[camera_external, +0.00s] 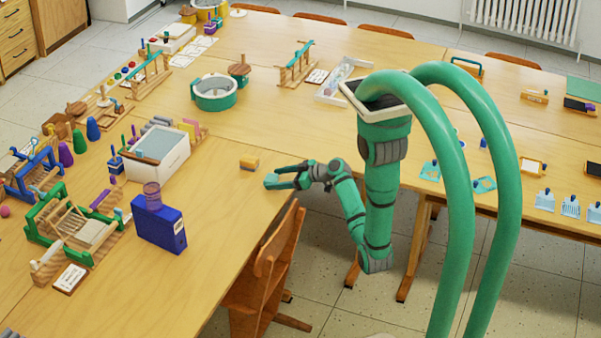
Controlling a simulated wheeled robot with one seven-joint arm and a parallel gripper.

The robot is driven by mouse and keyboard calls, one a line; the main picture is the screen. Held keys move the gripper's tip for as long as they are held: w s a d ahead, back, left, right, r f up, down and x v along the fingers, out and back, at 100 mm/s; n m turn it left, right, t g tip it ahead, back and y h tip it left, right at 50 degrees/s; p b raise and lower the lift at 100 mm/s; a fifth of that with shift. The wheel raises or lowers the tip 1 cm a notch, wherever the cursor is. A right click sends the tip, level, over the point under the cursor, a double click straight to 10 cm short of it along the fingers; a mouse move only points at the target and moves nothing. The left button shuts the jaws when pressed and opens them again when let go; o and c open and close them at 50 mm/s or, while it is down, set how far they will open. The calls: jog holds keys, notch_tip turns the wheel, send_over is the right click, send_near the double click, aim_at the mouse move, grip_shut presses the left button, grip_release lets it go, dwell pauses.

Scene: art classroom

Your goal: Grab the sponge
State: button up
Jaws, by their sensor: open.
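The sponge (249,163), a small yellow and brown block, lies on the wooden table near its inner edge. My gripper (270,182) is just right of and nearer than the sponge, low over the table edge. Its jaws are open and point left. The sponge appears to be outside the jaws, with a small gap between them. The exact height of the gripper above the table is hard to tell.
A white box (157,155) and a blue box (158,225) stand left of the sponge. A wooden chair (265,270) is tucked at the table edge below my gripper. A round green-and-white container (214,95) stands farther back. The table (225,215) around the sponge is clear.

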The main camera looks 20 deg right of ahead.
jog(key=shift+w+a+f, duration=0.15)
jog(key=shift+w+a, duration=0.15)
jog(key=c, duration=1.1)
